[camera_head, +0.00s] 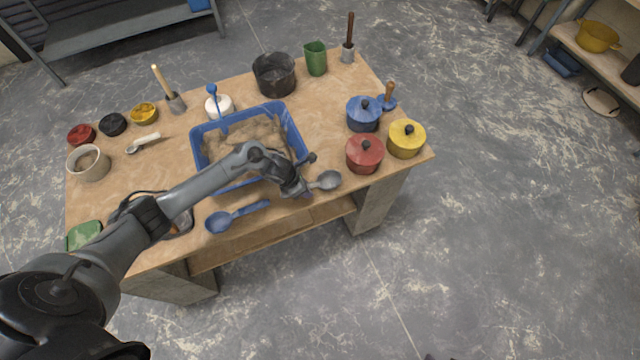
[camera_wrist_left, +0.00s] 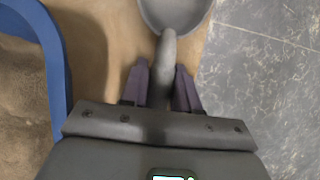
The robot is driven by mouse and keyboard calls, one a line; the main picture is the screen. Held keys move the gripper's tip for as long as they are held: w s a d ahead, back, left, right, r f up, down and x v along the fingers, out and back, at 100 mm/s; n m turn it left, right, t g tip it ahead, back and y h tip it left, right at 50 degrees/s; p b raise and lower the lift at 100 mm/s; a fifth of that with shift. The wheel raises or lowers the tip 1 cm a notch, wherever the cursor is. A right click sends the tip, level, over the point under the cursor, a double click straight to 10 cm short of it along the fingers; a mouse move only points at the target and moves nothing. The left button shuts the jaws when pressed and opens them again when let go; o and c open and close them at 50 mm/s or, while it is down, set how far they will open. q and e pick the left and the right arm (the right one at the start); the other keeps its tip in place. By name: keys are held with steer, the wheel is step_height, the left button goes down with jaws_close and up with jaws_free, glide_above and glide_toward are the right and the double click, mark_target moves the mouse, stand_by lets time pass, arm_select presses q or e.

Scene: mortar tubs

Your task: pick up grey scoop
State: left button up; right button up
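The grey scoop (camera_head: 326,180) lies at the front edge of the workbench, right of the blue tub. In the left wrist view its bowl (camera_wrist_left: 175,12) is at the top, and its handle (camera_wrist_left: 168,58) runs down between my fingers. My left gripper (camera_head: 305,187) is low over the handle. In the wrist view the dark fingers of my left gripper (camera_wrist_left: 161,75) stand one on each side of the handle, close to it. I cannot tell whether they press on it. The handle's lower end is hidden under the gripper body. My right gripper is not in view.
A blue tub (camera_head: 296,128) of mortar stands behind my gripper. A blue scoop (camera_head: 238,215) lies at the front edge. Red (camera_head: 365,153), yellow (camera_head: 407,138) and blue (camera_head: 363,113) lidded pots stand to the right. The bench's front edge drops to the floor close by.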

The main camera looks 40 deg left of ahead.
arm_select(q)
jaws_close()
steer(key=shift+r, duration=0.1)
